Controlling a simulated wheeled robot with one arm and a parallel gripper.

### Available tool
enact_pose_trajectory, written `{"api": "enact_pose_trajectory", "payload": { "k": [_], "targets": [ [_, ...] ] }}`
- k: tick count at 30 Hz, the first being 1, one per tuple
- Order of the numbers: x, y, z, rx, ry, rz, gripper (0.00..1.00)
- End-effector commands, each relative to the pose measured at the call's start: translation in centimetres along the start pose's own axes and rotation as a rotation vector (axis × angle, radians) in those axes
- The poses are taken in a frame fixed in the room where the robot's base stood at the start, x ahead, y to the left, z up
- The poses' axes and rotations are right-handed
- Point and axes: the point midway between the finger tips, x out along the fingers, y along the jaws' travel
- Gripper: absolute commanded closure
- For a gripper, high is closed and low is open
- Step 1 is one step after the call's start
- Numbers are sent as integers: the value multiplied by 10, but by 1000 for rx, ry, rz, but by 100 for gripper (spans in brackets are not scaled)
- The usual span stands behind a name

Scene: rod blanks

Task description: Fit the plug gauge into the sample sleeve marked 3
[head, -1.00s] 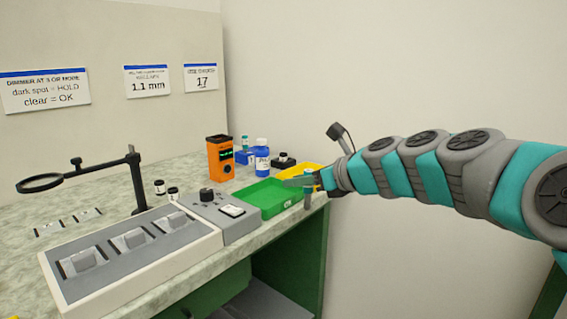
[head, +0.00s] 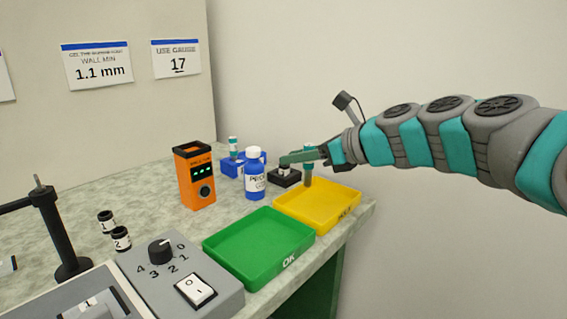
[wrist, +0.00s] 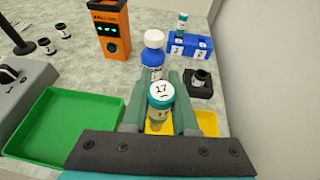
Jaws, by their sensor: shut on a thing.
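The plug gauge (head: 308,181) has a teal cap marked 17 and a grey lower end. It hangs upright in my gripper (head: 294,159), which is shut on it above the yellow tray. In the wrist view the cap (wrist: 160,93) is between the green fingers of my gripper (wrist: 178,86). A small black sleeve with a white label (wrist: 200,79) stands in a dark square holder (wrist: 199,92), beyond and to the right of the gauge. My finger partly covers this sleeve (head: 284,171) in the head view. Its number is not readable.
The yellow tray (head: 340,213) and green tray (head: 222,246) lie at the bench's front edge. A blue-white bottle (head: 254,181) stands close by. Behind are a blue rack (head: 229,168) with another teal-topped gauge and an orange device (head: 196,182). Two sleeves (head: 121,239) stand at left.

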Motion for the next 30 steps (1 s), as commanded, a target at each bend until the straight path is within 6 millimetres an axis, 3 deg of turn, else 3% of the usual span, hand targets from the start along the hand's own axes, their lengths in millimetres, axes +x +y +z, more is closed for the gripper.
{"api": "enact_pose_trajectory", "payload": {
  "k": [21,30],
  "targets": [
    [103,-77,28,0,2,2,100],
    [122,-92,34,1,1,1,100]
  ]
}}
